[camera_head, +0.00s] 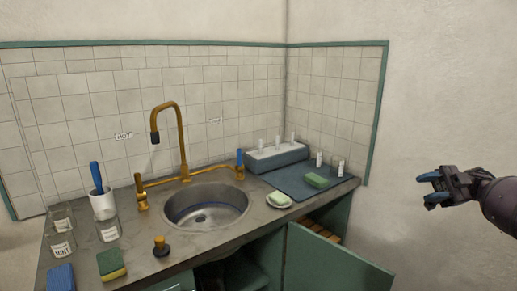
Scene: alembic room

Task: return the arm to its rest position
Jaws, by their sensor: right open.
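My right gripper (430,188) is at the right side of the head view, in the air in front of the bare wall. Its two blue-tipped fingers point left and stand apart, with nothing between them. My right arm (502,205) comes in from the right edge. The gripper is to the right of the counter and touches nothing that I can see. My left gripper does not show.
A counter (180,262) holds a round sink (205,205) with a brass tap (181,135), jars, sponges and a blue mat (290,182). A green cabinet door (325,265) stands open below the counter. The wall area around my gripper is clear.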

